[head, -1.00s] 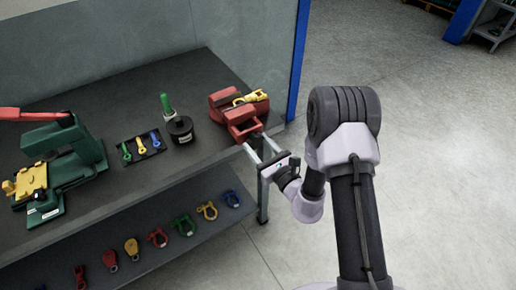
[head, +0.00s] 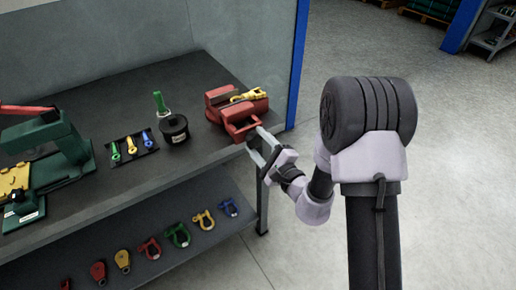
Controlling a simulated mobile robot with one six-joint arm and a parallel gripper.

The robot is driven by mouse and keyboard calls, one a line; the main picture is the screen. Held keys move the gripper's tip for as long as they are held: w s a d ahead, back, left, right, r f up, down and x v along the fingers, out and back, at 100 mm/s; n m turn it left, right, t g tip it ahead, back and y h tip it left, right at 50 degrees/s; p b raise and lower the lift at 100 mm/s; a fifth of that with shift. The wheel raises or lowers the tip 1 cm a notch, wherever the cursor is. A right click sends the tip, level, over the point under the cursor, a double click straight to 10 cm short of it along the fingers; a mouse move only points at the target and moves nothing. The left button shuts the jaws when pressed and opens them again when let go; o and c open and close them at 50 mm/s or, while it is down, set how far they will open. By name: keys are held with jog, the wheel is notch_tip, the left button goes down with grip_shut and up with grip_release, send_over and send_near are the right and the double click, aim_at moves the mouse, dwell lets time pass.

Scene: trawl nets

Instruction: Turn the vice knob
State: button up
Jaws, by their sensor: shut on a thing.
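The red vice (head: 223,102) is mounted at the right front corner of the dark workbench, with a yellow piece (head: 249,95) lying on its top. My gripper (head: 256,139) is at the front end of the vice, its two pale fingers reaching to it from the lower right. The fingers are shut on the vice knob, which is mostly hidden between and behind them.
Shackles (head: 178,235) lie on the lower shelf. Floor is open at the right.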

jog(key=n, duration=0.3)
jog(key=shift+r+n+b, duration=0.15)
jog(key=shift+n+b, duration=0.25)
jog(key=shift+w+r+n, duration=0.1)
jog(key=shift+n, duration=1.8)
jog(key=shift+n, duration=0.3)
jog(key=o, duration=1.4)
jog(key=shift+w, duration=0.1)
jog(key=shift+c, duration=0.2)
jog(key=shift+d, duration=0.1)
